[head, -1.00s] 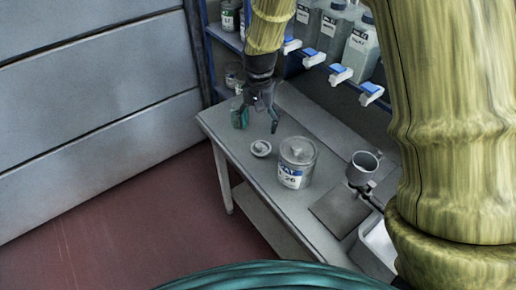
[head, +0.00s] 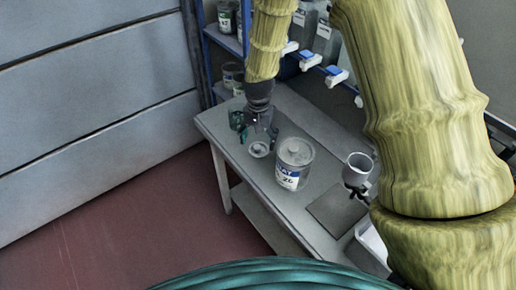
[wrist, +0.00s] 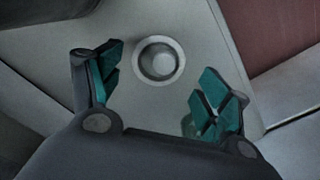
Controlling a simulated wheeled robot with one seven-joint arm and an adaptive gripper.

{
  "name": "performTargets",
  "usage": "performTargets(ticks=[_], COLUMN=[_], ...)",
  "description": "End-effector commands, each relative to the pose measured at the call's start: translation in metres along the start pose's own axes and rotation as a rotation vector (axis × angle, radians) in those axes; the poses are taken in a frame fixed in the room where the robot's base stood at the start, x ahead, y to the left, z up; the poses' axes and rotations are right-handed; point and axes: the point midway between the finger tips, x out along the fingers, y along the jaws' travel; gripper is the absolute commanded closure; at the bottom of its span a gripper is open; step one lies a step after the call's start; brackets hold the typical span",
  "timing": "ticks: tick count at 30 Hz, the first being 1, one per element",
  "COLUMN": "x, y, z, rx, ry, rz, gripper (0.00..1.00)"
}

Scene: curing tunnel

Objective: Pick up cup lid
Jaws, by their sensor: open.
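The cup lid, which I take to be the small pale round piece with a raised centre (head: 258,149), lies on the grey bench top (head: 210,125). In the wrist view it (wrist: 159,61) shows whole, in the gap between the fingers. My gripper (head: 256,128) is over the bench close to the lid, pointing down, with its teal fingers spread. In the wrist view my gripper (wrist: 160,76) is open and holds nothing. No contact with the lid is visible.
A pale cup (head: 358,166) in a dark holder and a flat grey plate (head: 338,208) are further right. Blue shelving with jars (head: 226,22) stands behind.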

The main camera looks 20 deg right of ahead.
Motion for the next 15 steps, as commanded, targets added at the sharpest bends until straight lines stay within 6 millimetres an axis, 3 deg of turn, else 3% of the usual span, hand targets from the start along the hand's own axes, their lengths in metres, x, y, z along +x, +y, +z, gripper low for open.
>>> performTargets(ticks=[15], x=[0.038], y=[0.002], z=[-0.001], rx=[-0.001], ry=[0.000], rz=[0.000], gripper=[0.23])
